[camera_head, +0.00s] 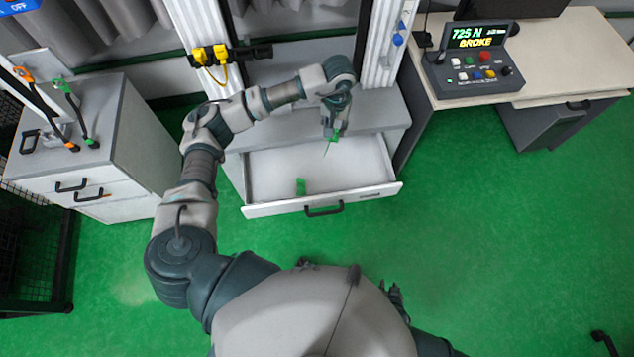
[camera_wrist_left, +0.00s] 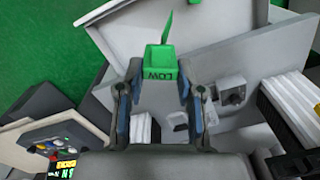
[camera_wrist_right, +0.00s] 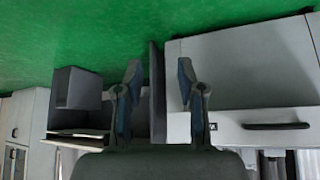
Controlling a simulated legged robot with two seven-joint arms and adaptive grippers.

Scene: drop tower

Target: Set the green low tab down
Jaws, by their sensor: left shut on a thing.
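The green low tab (camera_wrist_left: 160,63), lettered "LOW", is between the fingers of my left gripper (camera_wrist_left: 159,88) in the left wrist view. My left gripper is shut on it. In the head view this gripper (camera_head: 334,128) hangs over the back right part of the open drawer (camera_head: 272,209), with a thin green strip pointing down from it. The tab looks held above the drawer floor; I cannot tell the exact gap. A second green piece (camera_head: 300,187) stands in the drawer near its front. My right gripper (camera_wrist_right: 155,90) is open and empty, low by my body (camera_head: 395,298).
A grey cabinet (camera_head: 140,130) with tools on top stands left. A desk (camera_head: 560,50) with a control box (camera_head: 472,62) reading "725 N BROKE" is at right. White tower posts (camera_head: 387,40) rise behind the drawer. The green floor in front is clear.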

